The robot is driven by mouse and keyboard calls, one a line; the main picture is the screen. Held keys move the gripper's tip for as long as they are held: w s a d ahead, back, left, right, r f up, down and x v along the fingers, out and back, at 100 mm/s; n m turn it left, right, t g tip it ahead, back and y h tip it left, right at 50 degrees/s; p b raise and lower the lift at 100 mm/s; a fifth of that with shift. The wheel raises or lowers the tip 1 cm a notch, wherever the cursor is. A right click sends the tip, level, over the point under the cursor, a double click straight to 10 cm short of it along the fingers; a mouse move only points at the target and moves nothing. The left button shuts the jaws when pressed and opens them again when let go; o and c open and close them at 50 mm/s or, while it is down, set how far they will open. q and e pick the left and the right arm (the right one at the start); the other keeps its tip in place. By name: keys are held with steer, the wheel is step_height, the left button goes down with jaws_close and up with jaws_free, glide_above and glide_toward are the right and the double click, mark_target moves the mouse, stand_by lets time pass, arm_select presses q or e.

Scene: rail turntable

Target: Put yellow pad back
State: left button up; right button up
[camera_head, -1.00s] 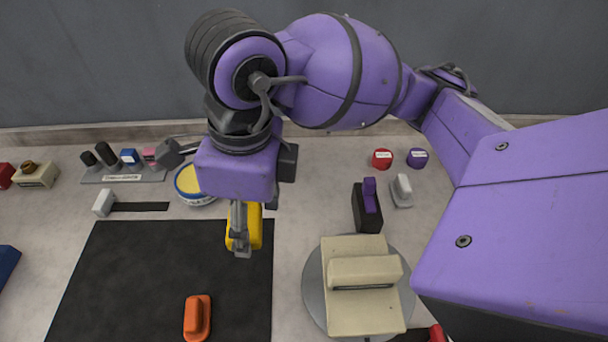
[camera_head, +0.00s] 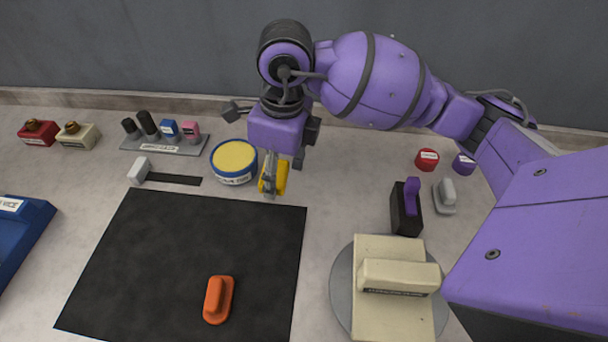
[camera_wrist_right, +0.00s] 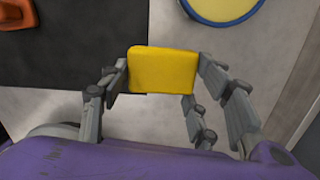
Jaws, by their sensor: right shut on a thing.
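The yellow pad (camera_head: 281,176) is in my right gripper (camera_head: 269,186), which is shut on it. In the right wrist view the pad (camera_wrist_right: 162,70) sits between the two fingers. The gripper holds it just right of a round blue container with a yellow top (camera_head: 234,157), behind the black mat's far right corner. I cannot tell how high the pad is above the bench. The container's yellow face also shows at the top of the wrist view (camera_wrist_right: 222,6). My left gripper is not in view.
A cream block rests on a grey turntable (camera_head: 343,290) at right. A black holder with a purple piece (camera_head: 406,212) stands behind it. A grey rack (camera_head: 165,146) is at back left, a blue vice (camera_head: 22,235) far left.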

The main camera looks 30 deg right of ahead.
mark_target(279, 181)
steer(key=shift+w+f, duration=0.2)
steer(key=shift+w, duration=0.05)
steer(key=shift+w+d+f, duration=0.1)
steer(key=shift+f, duration=0.8)
steer(key=shift+w+d+f, duration=0.1)
steer(key=shift+f, duration=0.75)
steer(key=shift+f, duration=0.1)
steer(key=shift+f+b, duration=0.3)
steer(key=shift+f, duration=0.1)
steer(key=o, duration=1.6)
steer(key=shift+c, duration=0.2)
steer(key=shift+r, duration=0.15)
steer(key=r, duration=0.8)
steer(key=d+r, duration=0.1)
steer(key=r, duration=0.3)
steer(key=shift+s+r+p, duration=0.3)
steer(key=shift+r+p, duration=0.1)
